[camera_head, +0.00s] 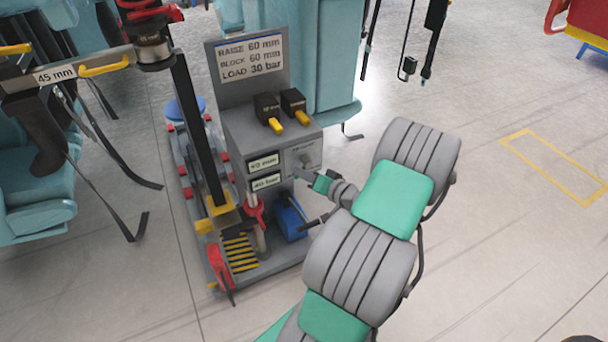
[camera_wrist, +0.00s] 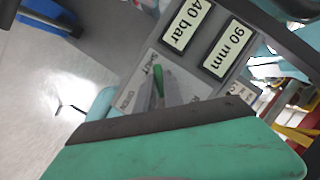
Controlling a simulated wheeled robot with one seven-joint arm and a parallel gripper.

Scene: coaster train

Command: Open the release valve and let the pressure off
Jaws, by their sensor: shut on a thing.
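The release valve has a green lever (camera_wrist: 159,80) on a light grey plate, between printed marks that seem to read SHUT and OPEN. My gripper (camera_wrist: 162,93) is at the lever, its fingers shut on it in the wrist view. Much of the valve is hidden by my gripper's body. In the head view my gripper (camera_head: 307,172) reaches the right front of the grey control box (camera_head: 242,122). The upper display (camera_head: 263,163) reads 90 mm and the lower display (camera_head: 266,182) reads 40 bar; both are clear in the wrist view.
A sign (camera_head: 250,58) reads raise 60 mm, block 60 mm, load 30 bar. Two black switches with yellow levers (camera_head: 276,125) sit on the box.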

